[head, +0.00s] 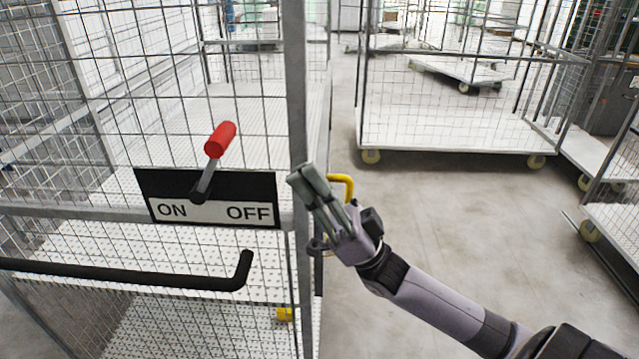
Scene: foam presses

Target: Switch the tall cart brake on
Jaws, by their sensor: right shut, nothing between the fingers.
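The tall cart (297,85) stands close in front of me at the left, with wire mesh sides and a grey frame. The lever is mounted on a black and white plate (210,199) with ON at the left and OFF at the right. My right gripper (307,178) is shut and empty, in front of the cart's right post, to the right of the plate and apart from the red grip. My left gripper is not in view.
A black bar handle (130,275) crosses the cart below the plate. A yellow handle (343,184) shows behind my right gripper. Another mesh cart (455,135) stands farther back on yellow wheels, with more carts at the right edge. The grey floor (430,210) between them is clear.

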